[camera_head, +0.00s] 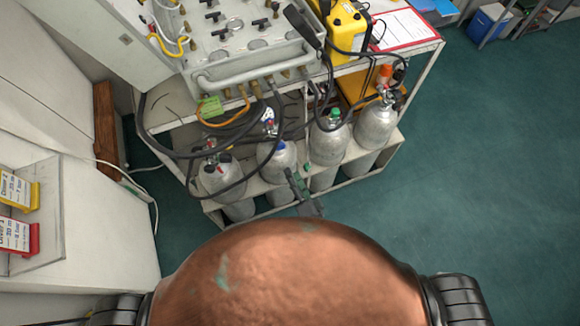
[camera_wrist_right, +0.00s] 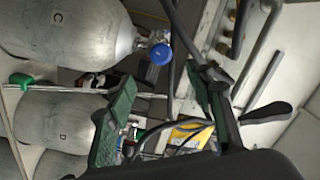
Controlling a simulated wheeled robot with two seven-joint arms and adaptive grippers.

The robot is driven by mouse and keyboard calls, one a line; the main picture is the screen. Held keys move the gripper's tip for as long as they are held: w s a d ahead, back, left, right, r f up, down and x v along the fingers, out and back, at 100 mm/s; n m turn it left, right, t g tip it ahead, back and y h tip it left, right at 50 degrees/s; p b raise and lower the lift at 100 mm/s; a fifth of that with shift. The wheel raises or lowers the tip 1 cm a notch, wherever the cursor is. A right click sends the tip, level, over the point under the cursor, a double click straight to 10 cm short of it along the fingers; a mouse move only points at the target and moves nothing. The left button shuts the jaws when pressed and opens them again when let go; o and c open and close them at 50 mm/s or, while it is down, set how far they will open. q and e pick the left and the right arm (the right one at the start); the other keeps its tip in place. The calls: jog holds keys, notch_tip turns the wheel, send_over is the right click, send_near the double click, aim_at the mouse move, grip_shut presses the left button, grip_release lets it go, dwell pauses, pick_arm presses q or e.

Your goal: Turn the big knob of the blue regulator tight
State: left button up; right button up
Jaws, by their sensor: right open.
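In the right wrist view the round blue knob (camera_wrist_right: 160,54) faces the camera, beyond and between the fingertips. My right gripper (camera_head: 298,184) is below and to the right of that cylinder in the head view. Its green-padded fingers (camera_wrist_right: 162,80) are spread wide in the right wrist view, with nothing between them and apart from the knob. Hoses partly hide the regulator in the head view. My left gripper is not in view.
Other cylinders stand on both sides: a black-topped one (camera_head: 217,175), a green-topped one (camera_head: 330,145) and an orange-topped one (camera_head: 376,124). Black hoses (camera_head: 238,130) loop over them. A valve panel (camera_head: 230,35) stands above. Green floor (camera_head: 480,170) is free at the right.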

jog(key=shift+s+d, duration=0.1)
jog(key=shift+s, duration=0.15)
jog(key=shift+f, duration=0.1)
